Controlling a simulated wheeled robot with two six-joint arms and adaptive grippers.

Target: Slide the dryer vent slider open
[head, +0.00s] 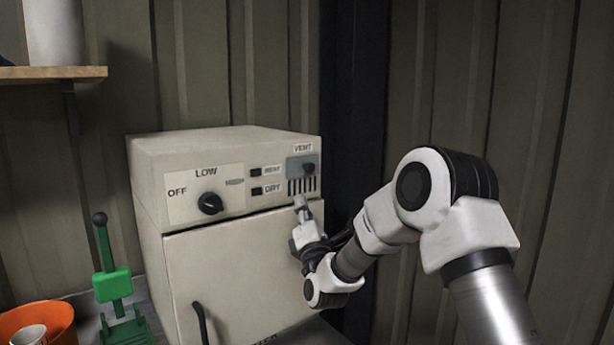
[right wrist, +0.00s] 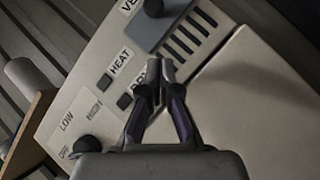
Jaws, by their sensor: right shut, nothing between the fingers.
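The cream dryer (head: 225,255) stands against the wall with its control panel facing me. The vent slider (head: 304,168) is a grey plate with a dark knob at the panel's upper right, under the VENT label. Dark vent slots (head: 302,186) show below the plate. In the right wrist view the slider plate (right wrist: 152,22) and the slots (right wrist: 190,35) lie beyond the fingertips. My right gripper (head: 300,201) is shut and empty, just below the slots in the head view. It also shows in the right wrist view (right wrist: 150,75). My left gripper is not in view.
The panel also has a dark dial (head: 210,203) and HEAT and DRY buttons (head: 256,181). The door handle (head: 201,322) sticks out below. A green lever device (head: 113,288) and an orange bowl (head: 38,318) are at left, under a wooden shelf (head: 50,72).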

